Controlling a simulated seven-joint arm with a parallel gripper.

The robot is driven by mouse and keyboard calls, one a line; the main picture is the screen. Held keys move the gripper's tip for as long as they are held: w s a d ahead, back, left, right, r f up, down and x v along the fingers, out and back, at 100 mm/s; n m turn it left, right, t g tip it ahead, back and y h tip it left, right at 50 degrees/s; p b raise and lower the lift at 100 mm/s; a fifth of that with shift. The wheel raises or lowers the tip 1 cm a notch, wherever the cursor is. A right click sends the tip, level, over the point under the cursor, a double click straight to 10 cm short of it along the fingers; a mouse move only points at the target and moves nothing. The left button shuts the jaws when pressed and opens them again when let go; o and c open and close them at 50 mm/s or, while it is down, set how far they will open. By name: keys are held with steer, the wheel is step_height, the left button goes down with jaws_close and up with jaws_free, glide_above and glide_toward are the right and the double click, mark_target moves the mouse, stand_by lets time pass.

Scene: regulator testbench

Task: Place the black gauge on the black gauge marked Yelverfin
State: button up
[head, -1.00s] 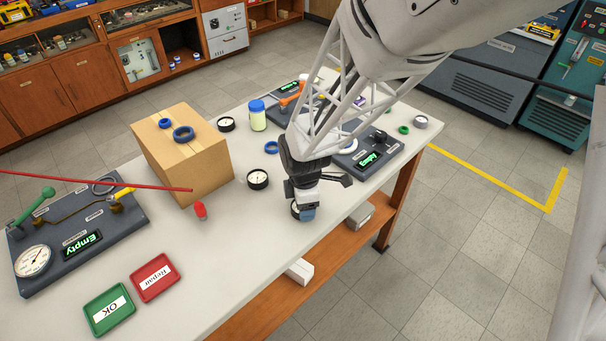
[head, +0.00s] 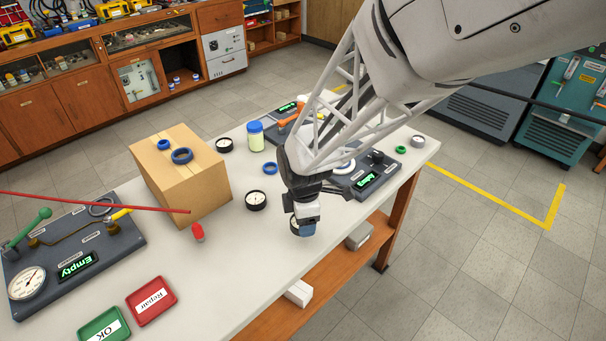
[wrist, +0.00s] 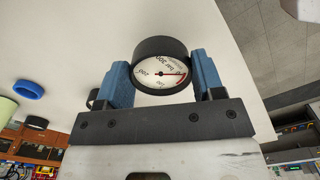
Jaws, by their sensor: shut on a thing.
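My gripper (head: 302,228) is shut on a black gauge (wrist: 161,66) with a white dial and a red needle. In the wrist view the gauge sits between the two blue fingers, its face towards the camera. In the head view the fingers mostly hide it, over the table near the front edge. A second black gauge (head: 256,200) stands on the table left of my gripper, face up. A third black gauge (head: 224,145) lies farther back beside the box. The name Yelverfin cannot be read on any gauge.
A cardboard box (head: 183,185) with blue rings on top stands to the left. A blue ring (head: 270,168), a jar (head: 255,138) and a red-capped item (head: 197,232) stand on the table. Repair (head: 151,300) and OK (head: 105,327) trays lie front left. Testbench panels lie left and behind my arm.

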steer(key=s+d+r, duration=0.1)
steer(key=s+d, duration=0.4)
steer(key=s, duration=0.9)
steer(key=shift+d+r, duration=0.15)
steer(key=shift+r, duration=0.05)
stand_by(0.4)
steer(key=w+a+r, duration=0.1)
steer(key=w+a, duration=0.7)
steer(key=w, duration=0.4)
steer(key=w+a+r, duration=0.1)
steer(key=w+a, duration=0.7)
steer(key=w, duration=0.4)
steer(key=w+a+r, duration=0.1)
steer(key=w+a, duration=0.8)
steer(key=w, duration=0.3)
steer(key=shift+w, duration=0.15)
glide_above(225, 142)
steer(key=shift+f, duration=0.8)
steer(key=shift+f, duration=0.1)
